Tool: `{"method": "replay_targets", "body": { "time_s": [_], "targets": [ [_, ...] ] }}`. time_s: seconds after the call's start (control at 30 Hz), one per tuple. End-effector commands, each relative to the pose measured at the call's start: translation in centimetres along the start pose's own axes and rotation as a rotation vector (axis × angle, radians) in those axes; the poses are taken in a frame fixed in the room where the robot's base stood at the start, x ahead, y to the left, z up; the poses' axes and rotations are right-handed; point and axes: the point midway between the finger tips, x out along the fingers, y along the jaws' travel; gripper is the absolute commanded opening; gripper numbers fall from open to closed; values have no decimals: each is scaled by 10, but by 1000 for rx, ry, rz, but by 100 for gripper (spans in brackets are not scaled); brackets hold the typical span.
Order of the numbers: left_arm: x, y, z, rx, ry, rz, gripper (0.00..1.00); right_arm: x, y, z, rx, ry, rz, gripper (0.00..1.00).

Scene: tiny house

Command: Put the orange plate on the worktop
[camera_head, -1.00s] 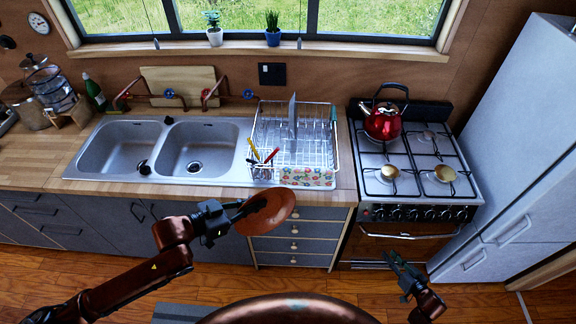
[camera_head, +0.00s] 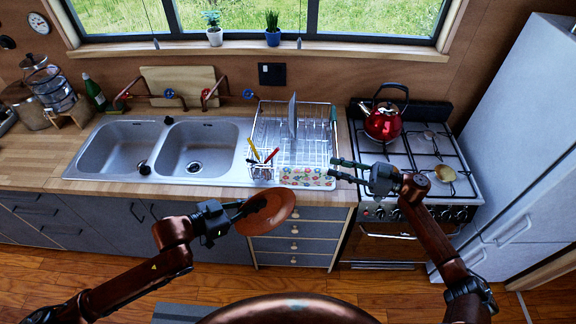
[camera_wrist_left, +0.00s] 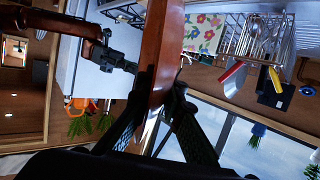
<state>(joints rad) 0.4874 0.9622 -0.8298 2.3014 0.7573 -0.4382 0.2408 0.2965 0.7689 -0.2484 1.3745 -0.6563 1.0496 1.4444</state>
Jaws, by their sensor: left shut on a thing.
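The orange plate (camera_head: 272,216) is in my left gripper (camera_head: 250,208), held by its rim in front of the drawers, nearer to me than the worktop's front edge. In the left wrist view the plate (camera_wrist_left: 166,50) stands edge-on between the fingers of my left gripper (camera_wrist_left: 155,108), which are shut on it. The wooden worktop (camera_head: 40,165) runs along the wall, with bare wood left of the sinks and a narrow strip along the front. My right gripper (camera_head: 335,168) is open and empty, its fingers pointing left beside the dish rack's front right corner.
A double sink (camera_head: 122,149) and a wire dish rack (camera_head: 318,130) take up the worktop's middle. A stove (camera_head: 420,165) with a red kettle (camera_head: 383,123) stands right of it, beside a tall fridge (camera_head: 520,130). Glass jars (camera_head: 48,88) and a green bottle (camera_head: 95,92) stand at the back left.

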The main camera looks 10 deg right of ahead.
Motion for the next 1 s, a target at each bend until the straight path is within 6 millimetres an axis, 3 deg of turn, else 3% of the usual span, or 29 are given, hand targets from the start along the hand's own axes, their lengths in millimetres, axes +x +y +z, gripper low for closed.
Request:
{"method": "replay_targets", "body": {
  "time_s": [0.03,0.2,0.4,0.63,1.0],
  "targets": [
    [0,0,-2,1,3,0,0,22,-11,-22,-47,-17,-72,26],
    [0,0,-2,1,3,0,0,83,-61,-75,-198,-128,-311,26],
    [0,0,-2,1,3,0,0,123,-118,-115,-394,-325,-536,26],
    [0,0,-2,1,3,0,0,137,-158,-139,-628,-608,-674,26],
    [0,0,-2,1,3,0,0,132,-164,-159,-837,-895,-676,26]
  ]
}}
